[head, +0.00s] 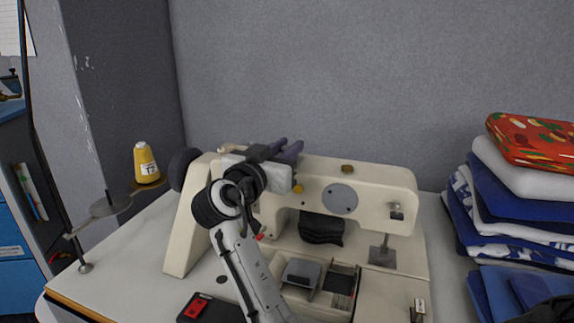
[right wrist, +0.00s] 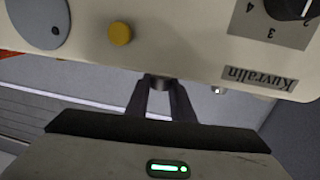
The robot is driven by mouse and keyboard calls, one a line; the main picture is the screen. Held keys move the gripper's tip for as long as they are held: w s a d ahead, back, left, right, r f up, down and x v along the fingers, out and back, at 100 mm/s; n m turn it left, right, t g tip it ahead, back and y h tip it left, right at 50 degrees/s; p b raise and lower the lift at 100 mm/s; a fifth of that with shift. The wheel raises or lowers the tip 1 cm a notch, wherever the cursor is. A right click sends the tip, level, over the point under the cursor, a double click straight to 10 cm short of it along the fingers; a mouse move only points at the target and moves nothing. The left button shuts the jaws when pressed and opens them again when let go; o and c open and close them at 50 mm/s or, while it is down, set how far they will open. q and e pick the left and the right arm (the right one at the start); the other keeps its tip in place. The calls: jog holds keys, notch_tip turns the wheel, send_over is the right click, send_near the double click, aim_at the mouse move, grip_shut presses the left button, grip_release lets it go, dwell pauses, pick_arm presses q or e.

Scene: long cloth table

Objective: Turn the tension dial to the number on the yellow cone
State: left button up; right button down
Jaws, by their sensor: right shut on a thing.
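The yellow cone (head: 146,163) stands on a thread stand at the left; its white tag is too small to read surely. The cream sewing machine (head: 384,183) stands on the table. My right gripper (head: 290,149) is at its top edge, left of centre. In the right wrist view it (right wrist: 160,88) is shut on a small dark grey knob (right wrist: 160,80) at that edge. A black numbered dial (right wrist: 292,8) is partly in that view, upside down, with 2, 3 and 4 showing; its pointer setting is not clear. My right arm hides it in the head view. My left gripper is not in view.
A yellow button (head: 298,188) and a grey round plate (head: 340,198) are on the machine's front. Folded cloths (head: 505,200) are stacked at the right. A dark handwheel (head: 184,168) is at the machine's left end.

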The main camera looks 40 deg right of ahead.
jog(key=shift+f+m+g+h+b, duration=0.2)
jog(key=shift+m+g+h+b, duration=0.1)
jog(key=shift+m+g+b, duration=0.3)
jog(key=shift+r+g, duration=0.1)
jog(key=shift+g, duration=0.5)
jog(key=shift+r+m+b, duration=0.1)
jog(key=shift+m+b, duration=0.2)
jog(key=c, duration=1.5)
grip_release()
jog(key=shift+c, duration=0.2)
